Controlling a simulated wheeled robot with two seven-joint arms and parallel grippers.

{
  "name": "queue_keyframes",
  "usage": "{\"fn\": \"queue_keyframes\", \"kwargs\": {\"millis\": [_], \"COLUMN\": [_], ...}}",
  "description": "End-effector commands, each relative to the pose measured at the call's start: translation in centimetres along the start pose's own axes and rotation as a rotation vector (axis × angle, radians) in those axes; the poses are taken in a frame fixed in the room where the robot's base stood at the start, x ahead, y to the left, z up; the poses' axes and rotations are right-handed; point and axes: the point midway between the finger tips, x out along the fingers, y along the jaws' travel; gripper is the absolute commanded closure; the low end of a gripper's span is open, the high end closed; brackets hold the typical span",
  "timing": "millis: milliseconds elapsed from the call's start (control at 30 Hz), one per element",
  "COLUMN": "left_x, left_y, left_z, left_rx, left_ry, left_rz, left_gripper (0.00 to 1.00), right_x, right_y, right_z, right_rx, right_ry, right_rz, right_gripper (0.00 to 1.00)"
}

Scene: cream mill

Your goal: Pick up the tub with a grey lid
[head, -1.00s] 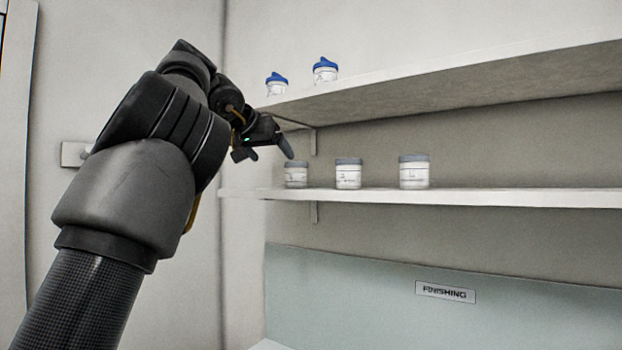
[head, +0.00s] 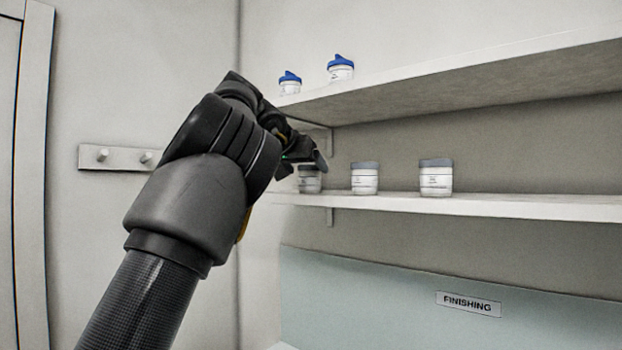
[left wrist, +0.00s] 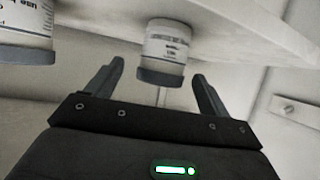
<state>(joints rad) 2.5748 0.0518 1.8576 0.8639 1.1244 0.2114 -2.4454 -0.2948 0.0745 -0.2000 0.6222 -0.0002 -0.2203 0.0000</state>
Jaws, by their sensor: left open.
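Three white tubs with grey lids stand in a row on the lower shelf in the head view: a left one (head: 309,181), a middle one (head: 364,179) and a right one (head: 436,179). My left gripper (head: 305,162) is open at the left tub and partly covers its top. In the left wrist view, which looks upside down, the open fingers of my left gripper (left wrist: 158,72) lie on either side of a grey-lidded tub (left wrist: 166,48), its lid between them. No grip on it shows. My right gripper is out of view.
The lower shelf (head: 500,207) is bare to the right. A neighbouring tub (left wrist: 25,38) is near the left finger in the wrist view. A peg rail (head: 120,158) is on the wall.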

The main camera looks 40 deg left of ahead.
Motion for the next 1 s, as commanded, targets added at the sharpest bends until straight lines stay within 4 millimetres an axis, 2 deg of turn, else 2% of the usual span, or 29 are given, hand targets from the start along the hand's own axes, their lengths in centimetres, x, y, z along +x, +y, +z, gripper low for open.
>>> {"fn": "queue_keyframes", "kwargs": {"millis": [167, 400, 667, 1000], "left_x": [1.8, 4.7, 5.1, 5.1], "left_y": [-0.1, -0.3, -0.3, -0.3], "left_z": [0.0, 0.4, 0.6, 0.6], "left_rx": [-0.004, -0.001, -0.001, -0.001], "left_ry": [-0.004, 0.000, 0.001, 0.001], "left_rz": [0.001, 0.001, 0.000, 0.000], "left_gripper": [0.19, 0.19, 0.19, 0.63], "right_x": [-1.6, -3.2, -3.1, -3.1], "right_y": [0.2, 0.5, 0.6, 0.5], "right_z": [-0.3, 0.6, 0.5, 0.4], "right_rx": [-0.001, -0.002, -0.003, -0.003], "right_ry": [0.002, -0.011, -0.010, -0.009], "right_rz": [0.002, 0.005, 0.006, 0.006], "right_gripper": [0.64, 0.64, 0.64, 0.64]}}
